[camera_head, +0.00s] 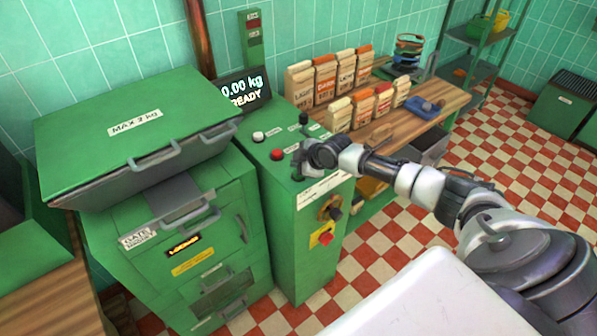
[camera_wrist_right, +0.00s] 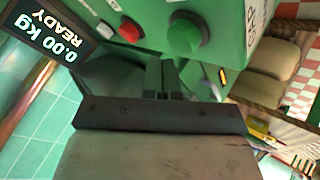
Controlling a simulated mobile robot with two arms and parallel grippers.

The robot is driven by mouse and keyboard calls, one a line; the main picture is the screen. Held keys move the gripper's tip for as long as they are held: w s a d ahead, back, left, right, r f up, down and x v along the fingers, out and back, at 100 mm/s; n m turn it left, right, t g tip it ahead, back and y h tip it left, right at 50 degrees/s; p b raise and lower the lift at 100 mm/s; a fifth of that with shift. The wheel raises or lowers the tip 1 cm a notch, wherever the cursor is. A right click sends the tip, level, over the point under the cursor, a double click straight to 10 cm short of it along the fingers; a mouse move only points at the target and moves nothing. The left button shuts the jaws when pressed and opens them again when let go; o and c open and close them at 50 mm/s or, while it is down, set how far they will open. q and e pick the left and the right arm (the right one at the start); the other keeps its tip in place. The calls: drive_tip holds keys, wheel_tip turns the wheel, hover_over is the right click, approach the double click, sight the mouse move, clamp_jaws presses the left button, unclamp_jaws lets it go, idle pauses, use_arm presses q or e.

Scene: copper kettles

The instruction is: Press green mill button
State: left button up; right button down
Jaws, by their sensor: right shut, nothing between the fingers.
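The green button (camera_wrist_right: 184,36) is a large round knob in a darker collar on the green control cabinet (camera_head: 285,210), seen near the top of the right wrist view. In the head view I cannot make it out; my right gripper covers that part of the panel. My right gripper (camera_head: 299,165) is over the cabinet's top panel, just right of the red button (camera_head: 277,155). In the wrist view its fingertips (camera_wrist_right: 163,68) are together with nothing between them, beside and slightly below the green button. I cannot tell whether they touch the panel. My left gripper is not in view.
A white button (camera_head: 258,136) is left of the red one. A black display (camera_head: 243,91) reads "0.00 kg READY". The big green machine (camera_head: 185,235) with its lid (camera_head: 130,125) stands left. A wooden bench (camera_head: 385,130) with paper bags is behind, right.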

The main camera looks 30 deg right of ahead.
idle(0.3)
drive_tip(key=shift+f+b, duration=0.45)
drive_tip(key=shift+b, duration=0.05)
drive_tip(key=shift+f+b, duration=0.5)
drive_tip(key=shift+f, duration=0.05)
idle(0.5)
idle(0.3)
drive_tip(key=shift+r+p, duration=0.7)
drive_tip(key=shift+r, duration=0.3)
wheel_tip(320, 180, up, 5)
drive_tip(key=p, duration=0.3)
drive_tip(key=shift+p, duration=0.4)
